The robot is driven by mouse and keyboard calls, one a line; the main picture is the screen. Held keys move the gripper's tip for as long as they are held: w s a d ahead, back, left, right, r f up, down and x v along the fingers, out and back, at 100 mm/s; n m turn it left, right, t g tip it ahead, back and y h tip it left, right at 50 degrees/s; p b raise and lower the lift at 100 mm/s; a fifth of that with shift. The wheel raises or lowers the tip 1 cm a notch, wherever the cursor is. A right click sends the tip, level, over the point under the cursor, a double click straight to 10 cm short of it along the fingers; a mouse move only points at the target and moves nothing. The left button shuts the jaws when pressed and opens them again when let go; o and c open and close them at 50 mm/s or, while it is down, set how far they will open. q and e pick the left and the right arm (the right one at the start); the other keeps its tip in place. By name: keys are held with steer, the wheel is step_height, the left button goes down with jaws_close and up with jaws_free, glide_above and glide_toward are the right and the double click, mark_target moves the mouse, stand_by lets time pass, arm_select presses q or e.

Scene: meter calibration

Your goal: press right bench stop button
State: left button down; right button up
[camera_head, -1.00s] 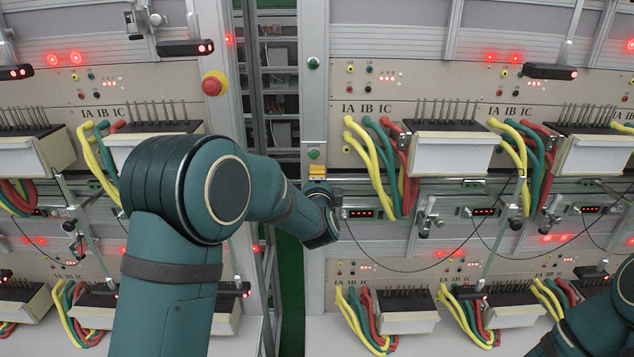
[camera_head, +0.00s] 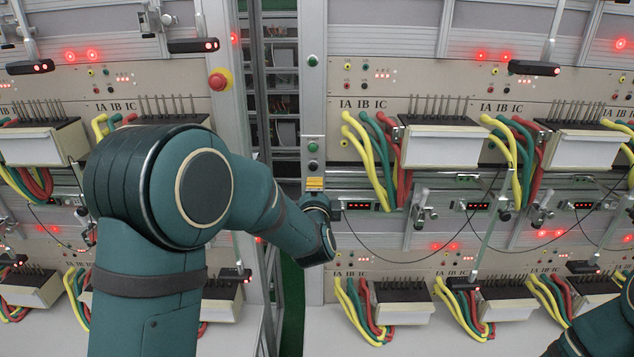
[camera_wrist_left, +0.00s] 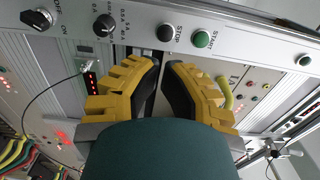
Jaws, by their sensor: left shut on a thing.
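The right bench's stop button (camera_head: 313,164) is black and sits on the grey column, just below a green start button (camera_head: 313,148). In the left wrist view the stop button (camera_wrist_left: 166,33) is labelled STOP and stands just beyond my fingertips, apart from them. The green START button (camera_wrist_left: 201,39) is beside it. My left gripper (camera_wrist_left: 163,66), with yellow and black fingers, has its tips close together; what is between them cannot be made out. In the head view my left gripper (camera_head: 315,184) is just below the stop button. My right gripper is out of view.
A red emergency button (camera_head: 218,80) is on the left bench. Yellow, green and red cables (camera_head: 378,150) and white meters (camera_head: 440,148) stand right of the column. Two dark knobs (camera_wrist_left: 104,25) share the button panel. A dark open gap (camera_head: 285,90) runs between the benches.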

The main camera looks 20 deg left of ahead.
arm_select(q)
steer(key=shift+v, duration=2.3)
steer(key=s+d+f+n+g+h+b, duration=0.1)
steer(key=s+d+f+n+g+h, duration=0.2)
steer(key=f, duration=1)
steer(key=s+f+n+g+h+b, duration=0.2)
steer(key=s+f+n+g, duration=0.2)
steer(key=f, duration=0.8)
steer(key=s+d+f+n+g+h+b, duration=0.1)
steer(key=s+d+f+n+g+h, duration=0.1)
steer(key=s+f, duration=0.6)
steer(key=s+d+f+n+g+h+b, duration=0.1)
steer(key=s+d+f+n+g, duration=0.3)
steer(key=s+f, duration=0.5)
steer(key=s+n+g+h, duration=0.1)
steer(key=s+n+g, duration=0.1)
steer(key=s+n, duration=0.1)
steer(key=shift+n, duration=0.3)
